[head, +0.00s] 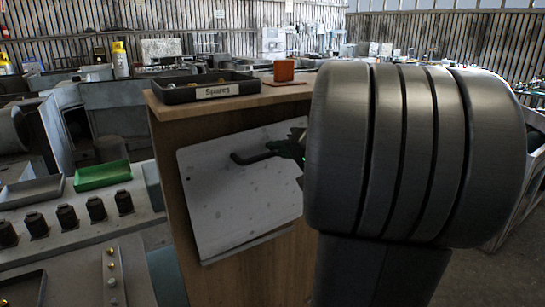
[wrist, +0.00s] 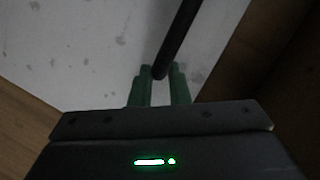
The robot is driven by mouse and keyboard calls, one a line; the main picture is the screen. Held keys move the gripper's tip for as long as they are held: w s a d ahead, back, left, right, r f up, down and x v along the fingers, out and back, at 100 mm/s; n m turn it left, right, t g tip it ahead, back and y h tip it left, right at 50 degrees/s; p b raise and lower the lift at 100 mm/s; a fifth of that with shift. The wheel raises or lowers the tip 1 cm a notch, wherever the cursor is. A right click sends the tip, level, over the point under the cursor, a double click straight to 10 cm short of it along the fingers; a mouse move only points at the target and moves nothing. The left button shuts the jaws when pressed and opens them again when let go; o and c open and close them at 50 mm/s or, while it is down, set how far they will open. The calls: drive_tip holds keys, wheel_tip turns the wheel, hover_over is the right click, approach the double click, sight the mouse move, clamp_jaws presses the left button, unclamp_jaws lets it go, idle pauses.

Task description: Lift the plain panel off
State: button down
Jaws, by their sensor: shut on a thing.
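The plain panel (head: 235,195) is a pale, speckled sheet with a dark bar handle (head: 252,157). It sits tilted against the front of a wooden cabinet (head: 180,190), above a thin pale ledge (head: 248,246). My gripper (head: 296,140) is at the right end of the handle, partly hidden behind my own arm. In the wrist view, the green fingers of my gripper (wrist: 159,78) are shut on the dark handle (wrist: 178,38), with the pale panel (wrist: 80,45) behind. The panel's right edge is hidden by my arm in the head view.
A black tray labelled "Spares" (head: 205,88) and an orange block (head: 284,70) stand on the cabinet top. At left, a grey bench holds a green tray (head: 102,175) and several dark knobs (head: 67,216). My arm blocks much of the right side.

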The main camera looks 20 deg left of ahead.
drive_tip(key=s+a+r+b+v, duration=0.1)
drive_tip(key=s+r+b+v, duration=0.1)
drive_tip(key=v, duration=1.8)
drive_tip(key=shift+r, duration=0.2)
